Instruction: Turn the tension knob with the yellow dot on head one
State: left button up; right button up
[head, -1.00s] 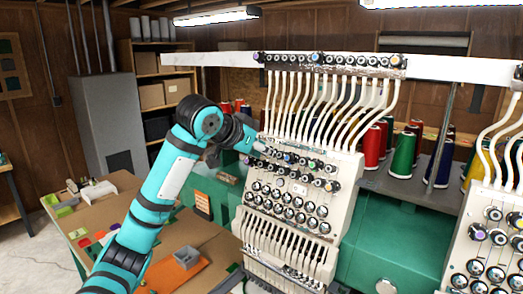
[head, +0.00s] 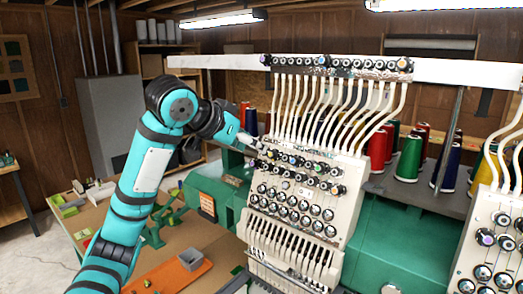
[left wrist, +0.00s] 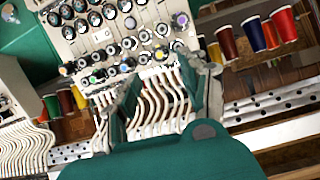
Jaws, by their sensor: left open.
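The embroidery head with tension knobs (head: 290,202) stands upright in the middle of the head view, a cream panel with several rows of dark knobs. In the left wrist view its knobs (left wrist: 130,42) fill the upper left, seen upside down. My left gripper (head: 257,143) is at the panel's upper left corner. In the left wrist view its two fingers (left wrist: 160,72) are apart, with knobs and white thread tubes beyond and nothing between them. My right gripper is not seen.
White thread tubes (head: 330,105) rise from the panel to a rail (head: 450,72). Thread cones (head: 408,158) stand on a shelf behind. A second head (head: 495,235) is at the right edge. A cluttered work table (head: 200,235) lies at lower left.

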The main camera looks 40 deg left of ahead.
pick_arm(q)
jog(key=v, duration=0.4)
dwell(0.6)
